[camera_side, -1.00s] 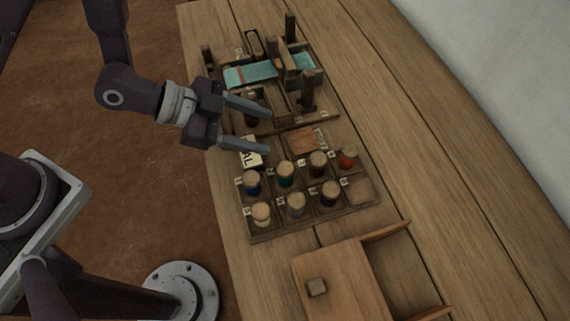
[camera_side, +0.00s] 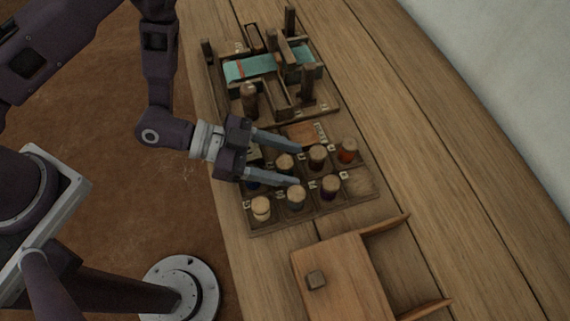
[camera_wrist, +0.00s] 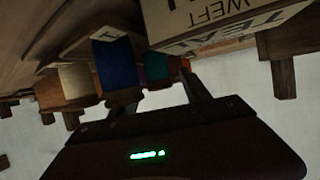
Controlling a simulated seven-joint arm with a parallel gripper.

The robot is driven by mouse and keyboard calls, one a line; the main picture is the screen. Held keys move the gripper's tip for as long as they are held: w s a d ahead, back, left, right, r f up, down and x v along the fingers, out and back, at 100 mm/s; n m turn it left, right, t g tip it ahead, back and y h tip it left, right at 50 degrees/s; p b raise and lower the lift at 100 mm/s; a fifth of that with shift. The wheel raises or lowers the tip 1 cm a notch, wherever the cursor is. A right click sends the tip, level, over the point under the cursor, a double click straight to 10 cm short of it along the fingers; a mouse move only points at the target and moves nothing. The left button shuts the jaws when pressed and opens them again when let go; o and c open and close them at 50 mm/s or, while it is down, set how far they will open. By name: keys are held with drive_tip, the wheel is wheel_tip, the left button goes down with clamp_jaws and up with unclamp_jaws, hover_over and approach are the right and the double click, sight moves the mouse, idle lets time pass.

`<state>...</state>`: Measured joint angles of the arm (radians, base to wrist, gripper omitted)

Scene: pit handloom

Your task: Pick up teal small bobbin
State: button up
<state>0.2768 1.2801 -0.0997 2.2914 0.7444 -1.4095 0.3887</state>
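The teal small bobbin (camera_side: 285,163) stands in a compartment of the wooden bobbin tray (camera_side: 300,224). In the side view its pale top shows between my two fingers, and its body is mostly hidden by the near finger. My gripper (camera_side: 298,167) is open, with one finger on each side of the bobbin in this view. I cannot tell whether either finger touches it. In the wrist view the teal bobbin (camera_wrist: 157,67) shows upside down between the fingers, partly behind the card. The card (camera_wrist: 225,22) reads WEFT TEAL.
A blue bobbin (camera_wrist: 117,66) and a cream bobbin (camera_side: 261,208) stand close by. Grey (camera_side: 296,197), purple (camera_side: 330,187), maroon (camera_side: 317,156) and orange-red (camera_side: 347,150) bobbins fill other compartments.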

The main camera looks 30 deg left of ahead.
clamp_jaws()
